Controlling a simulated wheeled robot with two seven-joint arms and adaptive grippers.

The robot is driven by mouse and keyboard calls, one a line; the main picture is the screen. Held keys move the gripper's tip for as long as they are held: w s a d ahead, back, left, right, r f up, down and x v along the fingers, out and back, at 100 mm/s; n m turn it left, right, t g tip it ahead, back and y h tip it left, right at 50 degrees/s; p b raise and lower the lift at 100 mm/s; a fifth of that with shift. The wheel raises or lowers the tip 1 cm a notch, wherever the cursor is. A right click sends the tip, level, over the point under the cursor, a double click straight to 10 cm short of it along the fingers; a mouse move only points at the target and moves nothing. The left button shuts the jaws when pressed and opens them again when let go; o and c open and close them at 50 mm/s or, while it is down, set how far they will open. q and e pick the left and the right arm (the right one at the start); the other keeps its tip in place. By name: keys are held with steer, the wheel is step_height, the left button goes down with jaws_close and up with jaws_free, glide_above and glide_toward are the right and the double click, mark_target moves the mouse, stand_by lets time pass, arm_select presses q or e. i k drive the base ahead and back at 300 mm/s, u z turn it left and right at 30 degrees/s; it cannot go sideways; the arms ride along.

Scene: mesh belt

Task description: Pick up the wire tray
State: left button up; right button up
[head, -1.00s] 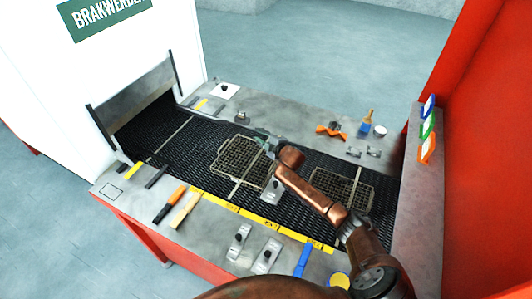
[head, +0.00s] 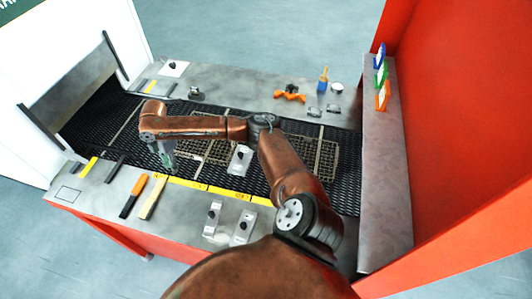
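A dark wire tray (head: 222,149) lies on the black mesh belt, partly hidden behind my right forearm in the head view. A second wire tray (head: 327,157) lies further right on the belt, with its left part behind my arm. My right gripper (head: 166,158) points down near the belt's front edge, left of the first tray. It appears apart from both trays. Its fingers are small and overlap, so their opening is unclear. My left gripper is not in view.
The mesh belt (head: 95,122) runs into a white machine (head: 25,65) at left. An orange part (head: 289,96) and blue brush (head: 323,79) lie behind.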

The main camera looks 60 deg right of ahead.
mark_target(308, 139)
steer(key=u, duration=0.45)
steer(key=i, duration=1)
steer(key=z, duration=2.8)
